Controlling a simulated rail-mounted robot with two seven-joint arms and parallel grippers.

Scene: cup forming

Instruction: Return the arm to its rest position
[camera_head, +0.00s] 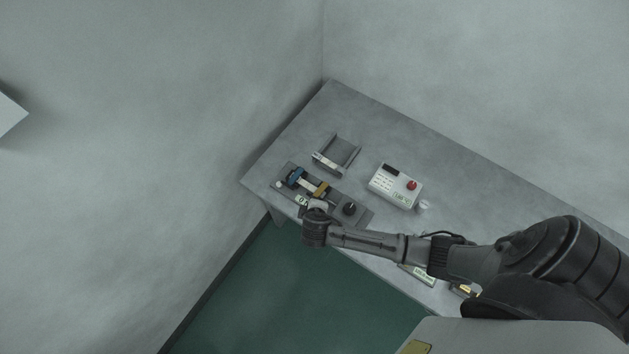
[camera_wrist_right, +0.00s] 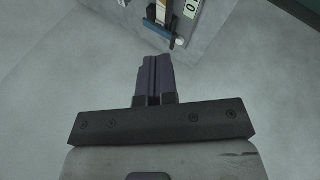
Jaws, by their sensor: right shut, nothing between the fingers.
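My right arm reaches in from the right in the head view. Its gripper (camera_head: 317,206) is at the front edge of the grey table, beside a dark fixture (camera_head: 364,215) with a blue block, a yellow block and a black knob. The arm and gripper cover part of that edge. In the right wrist view the gripper's dark fingers (camera_wrist_right: 154,78) are shut together with nothing between them. Part of the fixture, with its blue piece (camera_wrist_right: 160,39), shows beyond the fingertips and apart from them. My left gripper is in neither view.
A grey tray (camera_head: 324,164) lies behind the fixture. The table (camera_head: 458,171) is bare at the back right. Walls rise behind and left.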

